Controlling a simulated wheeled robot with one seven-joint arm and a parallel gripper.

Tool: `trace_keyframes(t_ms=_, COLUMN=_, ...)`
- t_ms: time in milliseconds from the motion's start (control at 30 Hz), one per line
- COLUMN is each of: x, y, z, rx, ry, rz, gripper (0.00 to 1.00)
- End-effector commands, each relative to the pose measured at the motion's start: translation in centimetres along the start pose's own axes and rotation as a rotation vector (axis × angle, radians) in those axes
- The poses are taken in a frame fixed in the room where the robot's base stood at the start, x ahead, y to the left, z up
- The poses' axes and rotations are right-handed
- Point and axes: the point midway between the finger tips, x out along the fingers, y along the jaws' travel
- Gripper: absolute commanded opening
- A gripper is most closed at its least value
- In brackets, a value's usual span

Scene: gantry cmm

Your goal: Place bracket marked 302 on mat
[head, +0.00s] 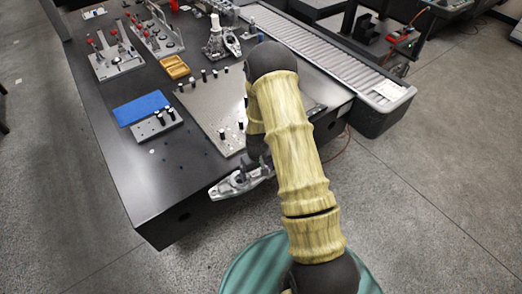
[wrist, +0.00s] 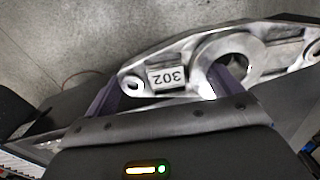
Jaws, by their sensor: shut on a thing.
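The bracket marked 302 (wrist: 195,65) is a silver-grey metal casting with a large round hole and a white label reading 302, upside down in the wrist view. My gripper (wrist: 163,92) is shut on it; one dark purple finger shows at its left side and another in the large hole. In the head view the bracket (head: 236,184) is held at the front edge of the dark table, partly past it, with its right end hidden by my arm. A blue mat (head: 140,107) lies flat on the left part of the table, apart from the bracket.
A grey block with black pegs (head: 157,126) stands against the mat's front edge. A perforated plate with pegs (head: 205,100) fills the middle. A yellow tray (head: 174,67), clamp fixtures (head: 117,60) and another metal part (head: 222,40) stand behind. The table's front left is mostly clear.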

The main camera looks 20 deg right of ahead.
Motion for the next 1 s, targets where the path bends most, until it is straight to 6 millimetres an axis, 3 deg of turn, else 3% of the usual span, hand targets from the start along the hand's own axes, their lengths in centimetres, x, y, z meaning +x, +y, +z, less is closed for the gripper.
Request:
trace_keyframes(t_ms=267, x=5.6, y=-1.6, z=1.4, rx=0.073, ry=-0.004, rz=0.001, gripper=0.51)
trace_keyframes(t_ms=400, x=9.5, y=-2.5, z=3.0, rx=0.128, ry=-0.006, rz=0.005, gripper=0.51)
trace_keyframes(t_ms=533, x=12.3, y=-3.2, z=4.3, rx=0.171, ry=-0.004, rz=0.012, gripper=0.51)
trace_keyframes(t_ms=667, x=13.2, y=-3.4, z=4.8, rx=0.188, ry=-0.001, rz=0.017, gripper=0.51)
trace_keyframes(t_ms=1000, x=13.3, y=-3.4, z=4.8, rx=0.189, ry=-0.001, rz=0.017, gripper=0.51)
